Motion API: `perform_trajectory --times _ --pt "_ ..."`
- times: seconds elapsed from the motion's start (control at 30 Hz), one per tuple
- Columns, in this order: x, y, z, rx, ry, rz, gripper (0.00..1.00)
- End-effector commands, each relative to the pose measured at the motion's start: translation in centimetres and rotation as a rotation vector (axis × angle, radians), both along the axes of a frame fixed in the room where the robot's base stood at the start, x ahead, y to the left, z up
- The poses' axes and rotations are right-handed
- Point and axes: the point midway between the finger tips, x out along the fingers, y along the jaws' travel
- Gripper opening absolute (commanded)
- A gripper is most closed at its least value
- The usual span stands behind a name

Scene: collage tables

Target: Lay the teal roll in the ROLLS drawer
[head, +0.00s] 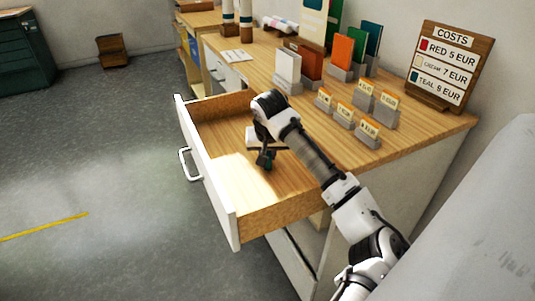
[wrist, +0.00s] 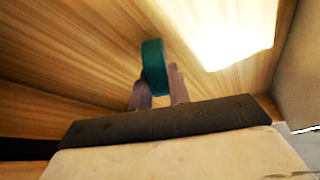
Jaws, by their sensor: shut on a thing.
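A teal roll (wrist: 153,67) is between the fingers of my gripper (wrist: 158,84) in the wrist view, with its rim towards the camera. My gripper (head: 266,161) is shut on the roll and points down inside an open drawer (head: 208,172). In the head view the roll is mostly hidden, with only a small dark teal patch showing at the fingertips. The drawer has a white front, a handle and bare wooden walls and floor. I cannot tell whether the roll touches the drawer floor. No ROLLS label is readable on the drawer.
The wooden tabletop (head: 420,136) beside the drawer holds several small card stands and coloured upright cards. A COSTS board (head: 449,66) stands at the back right. The drawer floor around my gripper looks empty. Grey floor (head: 90,160) lies open at left.

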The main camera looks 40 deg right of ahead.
Motion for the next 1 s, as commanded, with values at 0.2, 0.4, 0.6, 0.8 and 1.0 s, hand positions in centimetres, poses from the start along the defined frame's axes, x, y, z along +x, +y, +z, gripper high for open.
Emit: perform_trajectory --times 0.2,0.4,0.6,0.8,1.0 --pt "0.0 0.0 -0.3 0.0 0.0 0.0 0.0" --pt "0.0 0.0 -0.7 0.002 0.0 0.001 0.0" --pt "0.0 0.0 -0.6 0.0 0.0 0.0 0.4" --pt "0.0 0.0 -0.5 0.0 0.0 0.0 0.4" --pt "-0.2 0.2 0.6 -0.001 -0.002 0.0 0.4"
